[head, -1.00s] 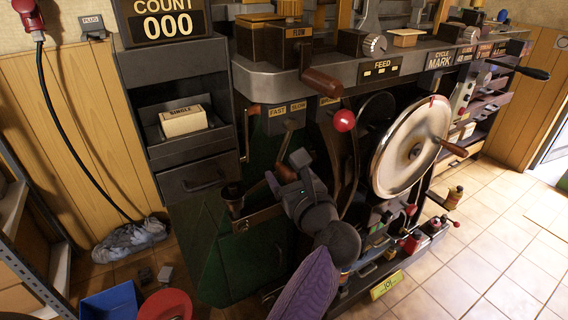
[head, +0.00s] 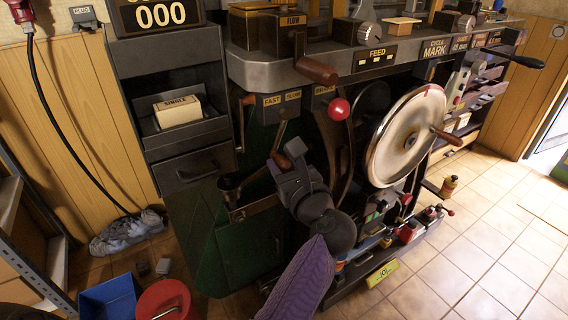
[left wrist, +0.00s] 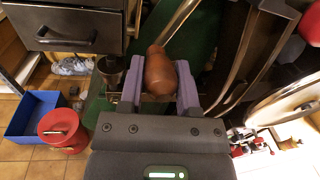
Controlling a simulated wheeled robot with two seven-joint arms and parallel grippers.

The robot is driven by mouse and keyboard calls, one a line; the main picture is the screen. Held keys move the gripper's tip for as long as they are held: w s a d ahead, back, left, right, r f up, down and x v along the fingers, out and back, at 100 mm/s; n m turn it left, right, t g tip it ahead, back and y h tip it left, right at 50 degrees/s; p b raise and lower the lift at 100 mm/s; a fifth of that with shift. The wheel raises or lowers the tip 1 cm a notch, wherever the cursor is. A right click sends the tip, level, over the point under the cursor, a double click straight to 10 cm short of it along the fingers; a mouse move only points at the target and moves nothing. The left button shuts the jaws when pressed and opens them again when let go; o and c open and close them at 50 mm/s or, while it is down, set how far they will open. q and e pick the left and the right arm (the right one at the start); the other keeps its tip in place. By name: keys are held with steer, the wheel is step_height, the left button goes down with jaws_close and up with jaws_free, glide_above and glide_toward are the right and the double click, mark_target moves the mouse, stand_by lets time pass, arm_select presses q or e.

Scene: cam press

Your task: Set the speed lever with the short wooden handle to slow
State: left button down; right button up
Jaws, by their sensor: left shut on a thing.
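The speed lever hangs below the FAST and SLOW labels (head: 282,98) on the press front. Its thin metal arm (head: 281,132) runs down to my left gripper (head: 283,162). In the left wrist view, the short brown wooden handle (left wrist: 160,74) sits between the two purple fingers of my left gripper (left wrist: 160,92). The gripper is shut on it, and the metal arm runs up and to the right from the handle. My gripper and forearm cover most of the handle in the head view. My right gripper is in neither view.
A larger wooden handle (head: 317,70) juts out under FLOW. A red ball knob (head: 338,109) stands close to the right of the speed lever. The big metal handwheel (head: 407,135) is farther right. A dark drawer unit (head: 190,175) stands left. A blue bin (head: 110,302) stands on the floor.

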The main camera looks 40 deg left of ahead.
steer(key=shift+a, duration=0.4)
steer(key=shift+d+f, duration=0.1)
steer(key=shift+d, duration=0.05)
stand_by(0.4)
